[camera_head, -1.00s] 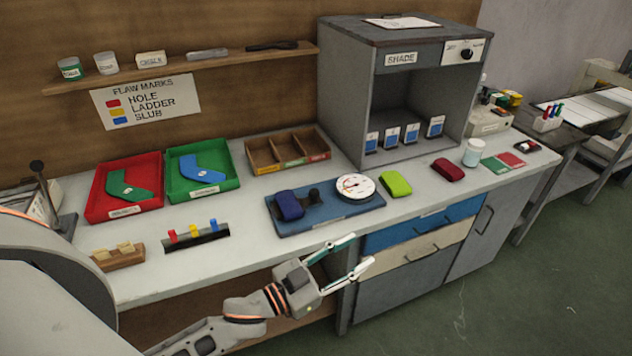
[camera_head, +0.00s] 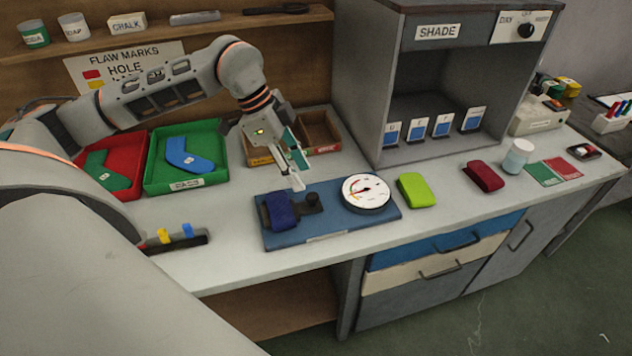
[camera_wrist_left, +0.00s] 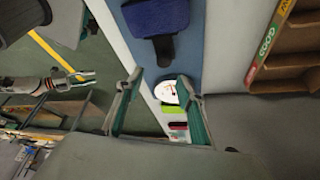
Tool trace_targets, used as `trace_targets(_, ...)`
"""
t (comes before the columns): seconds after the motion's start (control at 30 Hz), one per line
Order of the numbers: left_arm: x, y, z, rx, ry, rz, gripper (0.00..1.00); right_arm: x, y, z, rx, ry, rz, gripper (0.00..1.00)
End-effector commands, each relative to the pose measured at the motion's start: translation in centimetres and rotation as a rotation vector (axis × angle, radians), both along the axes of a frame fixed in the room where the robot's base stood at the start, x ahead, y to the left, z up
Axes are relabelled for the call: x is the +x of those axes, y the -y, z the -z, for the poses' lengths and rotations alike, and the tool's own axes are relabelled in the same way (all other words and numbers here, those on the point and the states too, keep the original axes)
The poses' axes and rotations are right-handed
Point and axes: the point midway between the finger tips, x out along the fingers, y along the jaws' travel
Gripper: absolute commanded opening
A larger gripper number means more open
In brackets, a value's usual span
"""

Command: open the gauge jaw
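The gauge is a blue base plate (camera_head: 335,222) on the bench with a white dial (camera_head: 366,192). A dark clamp with a knob (camera_head: 313,201) sits left of the dial, and a folded dark blue piece (camera_head: 281,211) lies at it. I cannot tell whether the jaw is open. My left gripper (camera_head: 297,172) hangs above the plate's back edge, near the knob, open and empty. In the left wrist view its fingers (camera_wrist_left: 158,105) stand wide apart, with the knob (camera_wrist_left: 164,48) ahead. My right gripper (camera_wrist_left: 86,78) shows small in that view, fingers apart, over the floor beside the bench.
Red (camera_head: 126,192) and green (camera_head: 158,187) trays and a wooden divided box (camera_head: 322,135) stand behind. A lime pad (camera_head: 416,190) and a maroon pad (camera_head: 484,177) lie right of the gauge. The grey shade cabinet (camera_head: 360,100) rises behind it.

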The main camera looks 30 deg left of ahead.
Motion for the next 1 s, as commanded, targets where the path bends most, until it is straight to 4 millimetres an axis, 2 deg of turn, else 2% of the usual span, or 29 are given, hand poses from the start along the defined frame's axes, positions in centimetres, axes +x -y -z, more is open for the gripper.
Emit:
trace_targets(0.03, 0.1, -0.6, 0.0, 0.015, -0.003, -0.022, 0.38, 0.0, 0.0, 0.1, 0.000, -0.001, -0.001, 0.40)
trace_targets(0.13, 0.2, -0.8, 0.4, 0.026, -0.009, -0.038, 0.38, -0.1, 0.0, 0.1, -0.001, -0.001, -0.001, 0.40)
trace_targets(0.6, 1.3, 1.5, 6.3, 0.021, -0.009, -0.035, 0.38, -0.3, 0.0, 0.3, -0.001, -0.006, -0.002, 0.40)
trace_targets(1.0, 1.4, 1.8, 7.1, 0.022, -0.007, -0.034, 0.38, -0.2, 0.0, 0.3, -0.002, -0.005, -0.002, 0.40)
